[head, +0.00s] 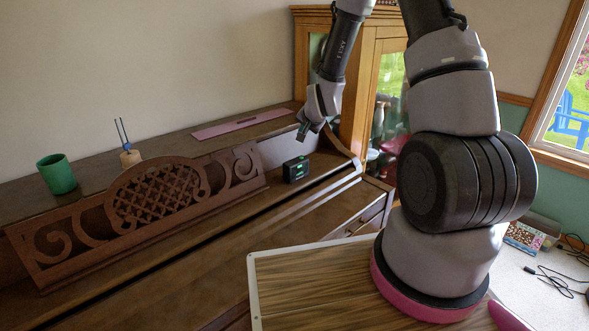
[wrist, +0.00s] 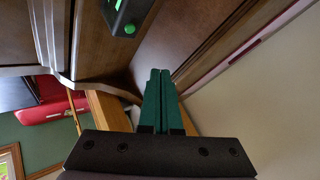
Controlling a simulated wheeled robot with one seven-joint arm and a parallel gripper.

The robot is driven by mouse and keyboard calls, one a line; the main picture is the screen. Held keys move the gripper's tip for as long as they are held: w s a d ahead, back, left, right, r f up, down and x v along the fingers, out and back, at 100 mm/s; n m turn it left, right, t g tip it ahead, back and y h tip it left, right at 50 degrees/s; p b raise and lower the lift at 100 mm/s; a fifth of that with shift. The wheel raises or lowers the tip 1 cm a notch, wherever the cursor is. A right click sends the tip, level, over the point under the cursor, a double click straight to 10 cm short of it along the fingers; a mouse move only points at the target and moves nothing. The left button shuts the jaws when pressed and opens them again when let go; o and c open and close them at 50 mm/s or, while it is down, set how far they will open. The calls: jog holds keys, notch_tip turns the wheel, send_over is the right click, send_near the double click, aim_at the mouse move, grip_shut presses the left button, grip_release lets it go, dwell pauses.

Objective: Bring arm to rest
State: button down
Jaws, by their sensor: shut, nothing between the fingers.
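My gripper (head: 307,130) hangs above the right end of the piano (head: 310,220) in the head view, fingers pointing down. In the wrist view its two green fingers (wrist: 161,85) lie together, shut with nothing between them. A small black box with green marks (head: 295,169) sits on the piano ledge just below and left of the gripper, apart from it. The box also shows in part at the top of the wrist view (wrist: 127,14). My arm rises from its base at the right and reaches over to the piano.
A carved wooden music stand (head: 155,198) leans along the piano. On the top are a green cup (head: 57,174), a small holder with thin blue sticks (head: 130,157) and a pink strip (head: 240,124). A glass-door wooden cabinet (head: 367,85) stands behind the piano's right end.

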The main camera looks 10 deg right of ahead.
jog(key=s+d+r+n, duration=0.1)
jog(key=s+r, duration=0.2)
jog(key=r, duration=0.4)
jog(key=s+d+r+g, duration=0.1)
jog(key=s+r, duration=0.3)
jog(key=r, duration=0.3)
jog(key=s+d+r+n, duration=0.1)
jog(key=s+r, duration=0.2)
jog(key=r, duration=0.4)
jog(key=s+r+n, duration=0.1)
jog(key=s+r, duration=0.4)
jog(key=s, duration=0.6)
jog(key=s+r+g+y, duration=0.1)
jog(key=s+r, duration=0.4)
jog(key=s, duration=0.7)
jog(key=shift+d+r+n, duration=0.15)
jog(key=shift+d+n, duration=0.15)
jog(key=shift+n, duration=0.1)
jog(key=shift+a, duration=0.1)
